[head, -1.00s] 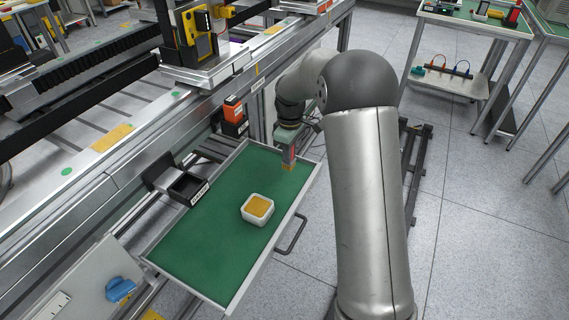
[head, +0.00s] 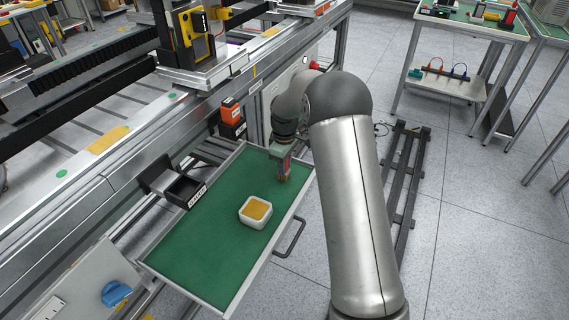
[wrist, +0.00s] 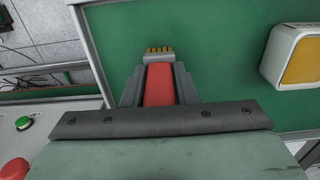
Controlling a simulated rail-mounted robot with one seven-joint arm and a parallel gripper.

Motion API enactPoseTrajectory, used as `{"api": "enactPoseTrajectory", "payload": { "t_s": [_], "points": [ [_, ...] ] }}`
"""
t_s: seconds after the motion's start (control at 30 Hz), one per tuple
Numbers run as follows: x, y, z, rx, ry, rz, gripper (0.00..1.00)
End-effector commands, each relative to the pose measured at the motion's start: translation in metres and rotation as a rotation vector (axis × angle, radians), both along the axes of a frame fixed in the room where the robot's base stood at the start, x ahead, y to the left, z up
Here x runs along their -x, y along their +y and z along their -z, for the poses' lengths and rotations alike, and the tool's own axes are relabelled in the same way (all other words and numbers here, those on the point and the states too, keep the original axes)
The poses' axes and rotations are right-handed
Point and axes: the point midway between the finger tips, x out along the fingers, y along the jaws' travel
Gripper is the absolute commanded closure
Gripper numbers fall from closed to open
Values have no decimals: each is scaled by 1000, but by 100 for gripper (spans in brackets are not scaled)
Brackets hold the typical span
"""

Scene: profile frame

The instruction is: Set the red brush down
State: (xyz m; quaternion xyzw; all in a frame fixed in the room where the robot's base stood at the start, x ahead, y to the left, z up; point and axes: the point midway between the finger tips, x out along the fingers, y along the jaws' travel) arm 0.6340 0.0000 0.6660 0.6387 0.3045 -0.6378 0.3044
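The red brush (wrist: 159,84) is between the two fingers of my gripper (wrist: 158,82), which is shut on its red body. Its yellow bristles (wrist: 159,49) point away from my gripper, toward the green surface. In the head view my gripper (head: 283,163) hangs over the far right part of the green tray (head: 191,256), with the brush (head: 284,176) pointing down. I cannot tell whether the bristles touch the green surface.
A white square dish with a yellow-orange inside (head: 255,212) stands on the tray, nearer the front. A black labelled bin (head: 185,190) sits at the left edge. An orange-black box (head: 231,118) stands behind. Green surface left of the dish is clear.

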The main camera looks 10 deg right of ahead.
Motion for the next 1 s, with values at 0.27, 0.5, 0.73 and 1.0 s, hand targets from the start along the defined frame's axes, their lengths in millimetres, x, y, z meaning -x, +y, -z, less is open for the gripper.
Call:
{"api": "enactPoseTrajectory", "payload": {
  "t_s": [0.27, 0.5, 0.73, 1.0],
  "points": [
    [0, 0, 0, -1, 1, 0, 55],
    [0, 0, -16, 0, -1, 0, 55],
    [-1, 0, -65, 0, -4, 0, 55],
    [0, 0, -112, 0, -2, 0, 55]
  ]
}}
